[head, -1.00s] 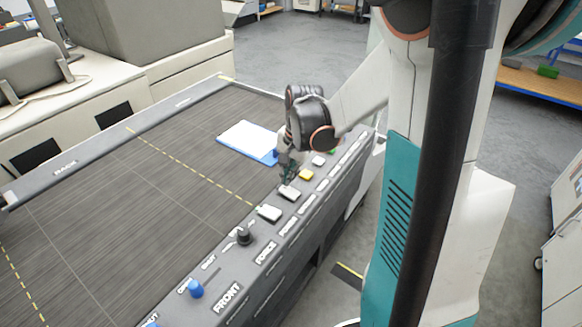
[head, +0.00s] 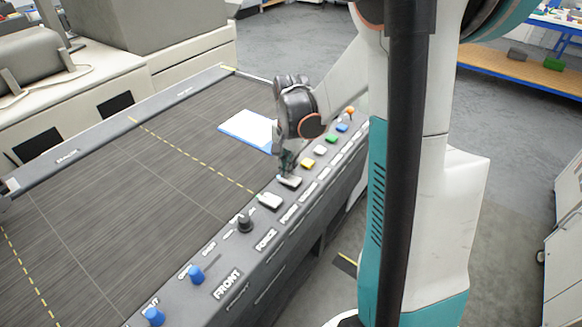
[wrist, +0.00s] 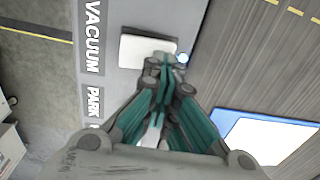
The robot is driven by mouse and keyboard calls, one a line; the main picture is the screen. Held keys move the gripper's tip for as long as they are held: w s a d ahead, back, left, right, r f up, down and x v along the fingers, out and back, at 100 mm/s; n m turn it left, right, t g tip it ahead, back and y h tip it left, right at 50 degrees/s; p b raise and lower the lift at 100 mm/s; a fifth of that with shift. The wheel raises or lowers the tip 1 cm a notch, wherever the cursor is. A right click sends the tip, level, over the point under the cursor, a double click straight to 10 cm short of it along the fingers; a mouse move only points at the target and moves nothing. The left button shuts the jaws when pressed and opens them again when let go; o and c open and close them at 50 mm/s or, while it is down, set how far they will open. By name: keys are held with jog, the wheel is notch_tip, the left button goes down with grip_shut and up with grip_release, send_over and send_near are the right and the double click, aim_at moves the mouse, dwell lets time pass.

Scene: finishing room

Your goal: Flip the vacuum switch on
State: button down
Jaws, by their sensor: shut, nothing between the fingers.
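The vacuum switch is a white rocker (wrist: 147,50) on the grey panel, beside the VACUUM label (wrist: 92,38) in the wrist view. It also shows in the head view (head: 291,181), in a row along the panel. My gripper (wrist: 165,62) is shut and empty, its teal fingers together at the switch's lower right edge. In the head view my gripper (head: 286,170) is just above the switch. I cannot tell whether the fingertips touch it. A small bright bluish light (wrist: 183,58) shows at the switch's right end. The fingers hide part of the switch.
Another white rocker (head: 269,201), a black knob (head: 244,222) and blue knobs (head: 196,274) lie nearer along the panel. Yellow (head: 308,163) and green (head: 331,139) buttons lie farther along. A blue-edged white sheet (head: 247,128) lies on the dark table.

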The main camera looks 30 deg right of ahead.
jog(key=shift+a+f, duration=0.1)
jog(key=shift+f, duration=0.15)
jog(key=shift+s, duration=0.5)
jog(key=shift+d+r, duration=0.2)
notch_tip(320, 180, up, 14)
jog(key=w+a+p, duration=0.1)
jog(key=w+p, duration=0.2)
jog(key=p, duration=0.3)
jog(key=shift+f, duration=0.1)
